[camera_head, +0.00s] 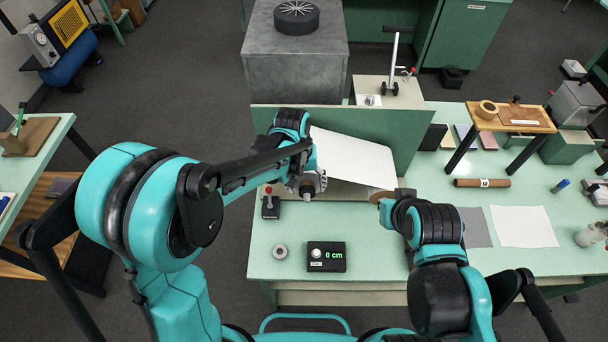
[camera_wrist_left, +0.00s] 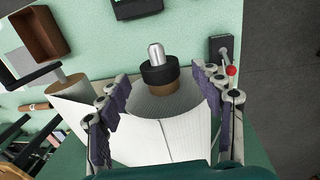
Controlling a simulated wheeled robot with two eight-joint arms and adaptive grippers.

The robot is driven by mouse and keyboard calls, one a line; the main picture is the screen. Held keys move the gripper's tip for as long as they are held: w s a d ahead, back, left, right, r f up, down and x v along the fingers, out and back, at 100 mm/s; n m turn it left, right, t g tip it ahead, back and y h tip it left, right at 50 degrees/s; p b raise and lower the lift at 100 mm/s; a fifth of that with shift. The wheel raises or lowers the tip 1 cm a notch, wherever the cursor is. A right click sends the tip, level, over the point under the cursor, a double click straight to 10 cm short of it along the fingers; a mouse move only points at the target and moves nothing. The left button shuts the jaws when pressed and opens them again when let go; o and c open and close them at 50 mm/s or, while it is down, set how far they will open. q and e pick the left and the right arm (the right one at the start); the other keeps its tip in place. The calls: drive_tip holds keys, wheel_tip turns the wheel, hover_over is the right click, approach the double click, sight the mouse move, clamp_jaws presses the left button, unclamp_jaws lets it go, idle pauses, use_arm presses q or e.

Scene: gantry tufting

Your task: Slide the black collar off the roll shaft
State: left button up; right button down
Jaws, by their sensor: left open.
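The black collar (camera_wrist_left: 159,73) sits around the roll shaft, whose silver rounded tip (camera_wrist_left: 156,54) sticks out past it in the left wrist view. Behind the collar is the brown core end of the white gridded roll (camera_wrist_left: 168,130). My left gripper (camera_wrist_left: 160,76) is open, with one finger on each side of the roll end and collar and gaps showing between. In the head view my left gripper (camera_head: 308,182) is at the left end of the white sheet (camera_head: 352,157) and partly hides the shaft end. My right gripper's fingers are hidden behind its arm.
On the green table (camera_head: 460,275) are a grey ring (camera_head: 280,252), a box reading 0 cm (camera_head: 326,257) and a red-knobbed lever (camera_head: 269,205). A brown disc (camera_head: 381,197) is at the sheet's right end. A brown roll (camera_head: 482,183) and sheets lie farther right.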

use_arm(q)
drive_tip(key=shift+d+f, duration=0.15)
drive_tip(key=shift+f, duration=0.9)
drive_tip(key=shift+c, duration=0.3)
drive_tip(key=c, duration=1.2)
drive_tip(key=s, duration=0.6)
drive_tip(key=shift+s+b, duration=0.3)
drive_tip(key=shift+b, duration=0.05)
